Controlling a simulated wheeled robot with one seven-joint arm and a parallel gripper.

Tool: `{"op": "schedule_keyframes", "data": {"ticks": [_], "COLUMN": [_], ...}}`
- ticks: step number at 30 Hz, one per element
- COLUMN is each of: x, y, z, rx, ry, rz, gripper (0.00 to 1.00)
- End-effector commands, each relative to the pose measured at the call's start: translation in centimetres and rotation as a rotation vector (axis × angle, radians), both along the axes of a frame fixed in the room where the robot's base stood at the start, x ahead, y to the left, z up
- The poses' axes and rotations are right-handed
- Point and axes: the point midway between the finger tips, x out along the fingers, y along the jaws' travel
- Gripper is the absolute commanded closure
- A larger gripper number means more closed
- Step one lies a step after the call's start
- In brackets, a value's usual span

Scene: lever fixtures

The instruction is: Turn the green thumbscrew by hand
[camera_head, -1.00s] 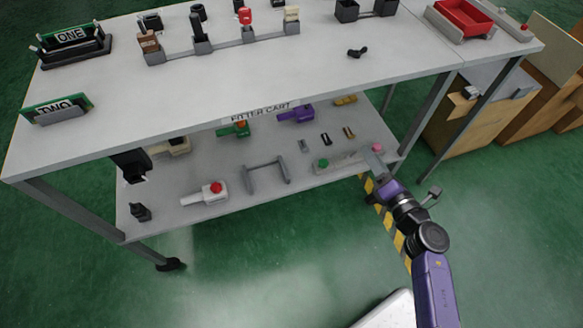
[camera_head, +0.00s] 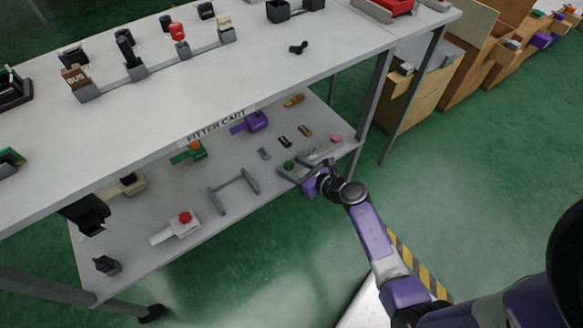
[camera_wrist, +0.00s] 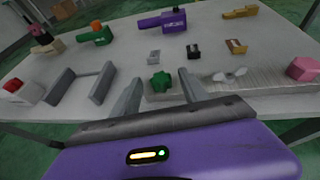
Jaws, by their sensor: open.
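The green thumbscrew (camera_wrist: 161,82) is a small lobed knob on a grey bar (camera_wrist: 262,84) on the lower shelf of the cart. In the wrist view it sits between the two fingers of my gripper (camera_wrist: 160,88), one finger to each side with a gap. In the head view the thumbscrew (camera_head: 288,165) shows just left of my gripper (camera_head: 300,172). My gripper is open and empty. A silver wing-shaped piece (camera_wrist: 229,75) and a pink knob (camera_wrist: 303,69) are on the same bar, to the right.
A grey U-shaped handle (camera_wrist: 82,86) stands left of the bar. Small grey, black and brown blocks (camera_wrist: 194,51) lie behind it. Purple (camera_wrist: 163,20) and green valve-like fixtures (camera_wrist: 95,34) stand farther back. The cart's upper shelf (camera_head: 180,80) overhangs this shelf.

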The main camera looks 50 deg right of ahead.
Motion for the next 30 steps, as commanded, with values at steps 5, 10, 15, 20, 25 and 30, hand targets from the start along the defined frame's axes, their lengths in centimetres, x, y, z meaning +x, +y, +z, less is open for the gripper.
{"op": "schedule_keyframes", "data": {"ticks": [5,10,15,20,25,30], "x": [0.96,1.02,1.02,1.01,1.0,1.01], "y": [-0.16,-0.15,-0.13,-0.13,-0.11,0.02], "z": [-0.42,-0.41,-0.4,-0.4,-0.37,-0.25], "rx": [0.0,0.001,0.001,0.001,0.0,0.001], "ry": [0.0,0.0,0.0,0.0,0.0,0.001], "rz": [-0.001,-0.001,-0.001,-0.001,-0.002,-0.026], "gripper": [0.48,0.48,0.66,0.97,1.0,1.0]}}
